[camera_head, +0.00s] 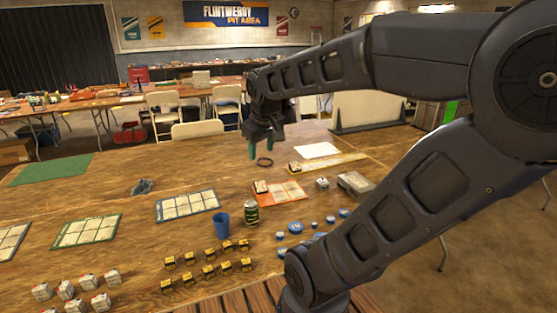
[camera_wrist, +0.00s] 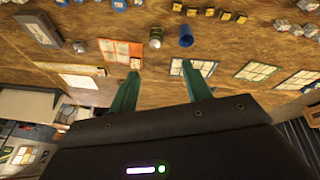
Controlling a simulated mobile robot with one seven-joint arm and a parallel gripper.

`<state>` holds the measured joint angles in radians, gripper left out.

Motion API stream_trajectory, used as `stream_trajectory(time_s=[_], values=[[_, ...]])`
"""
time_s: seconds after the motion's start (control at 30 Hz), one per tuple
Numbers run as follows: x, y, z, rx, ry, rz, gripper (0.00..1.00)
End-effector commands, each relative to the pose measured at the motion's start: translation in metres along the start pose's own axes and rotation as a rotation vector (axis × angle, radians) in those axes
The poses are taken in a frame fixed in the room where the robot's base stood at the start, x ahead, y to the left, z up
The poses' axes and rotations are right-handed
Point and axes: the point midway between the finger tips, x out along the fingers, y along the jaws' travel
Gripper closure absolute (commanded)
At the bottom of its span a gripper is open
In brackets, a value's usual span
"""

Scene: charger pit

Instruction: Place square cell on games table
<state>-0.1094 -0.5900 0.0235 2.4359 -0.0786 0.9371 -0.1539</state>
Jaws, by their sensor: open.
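My gripper (camera_head: 266,150) hangs above the far part of the large wooden table (camera_head: 125,190), its green fingers apart and empty. The fingers also show in the wrist view (camera_wrist: 160,72), with nothing between them. Several yellow-and-black blocky cells (camera_head: 209,271) stand in rows at the near middle of the table. Several white-and-grey blocky cells (camera_head: 101,302) stand at the near left. One small block (camera_head: 261,187) sits on an orange mat (camera_head: 288,194), and another (camera_head: 295,167) on a yellow strip. I cannot tell which is the square cell or which table is the games table.
A blue cup (camera_head: 221,225) and a dark can (camera_head: 251,214) stand mid-table. Several blue round pieces (camera_head: 296,228) lie right of them. Gridded mats (camera_head: 187,205) and a green mat (camera_head: 50,169) lie left. Chairs (camera_head: 165,103) and another table (camera_head: 100,101) stand behind.

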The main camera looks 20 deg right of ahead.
Motion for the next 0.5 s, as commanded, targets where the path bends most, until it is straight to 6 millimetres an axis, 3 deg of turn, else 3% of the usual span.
stream_trajectory(time_s=[0.1, 0.2, 0.5], values=[[-0.005, 0.006, 0.032, 0.147, 0.018, -0.007, 0.51], [-0.006, 0.007, 0.051, 0.239, 0.028, -0.014, 0.51], [-0.006, 0.007, 0.068, 0.329, 0.038, -0.023, 0.51]])
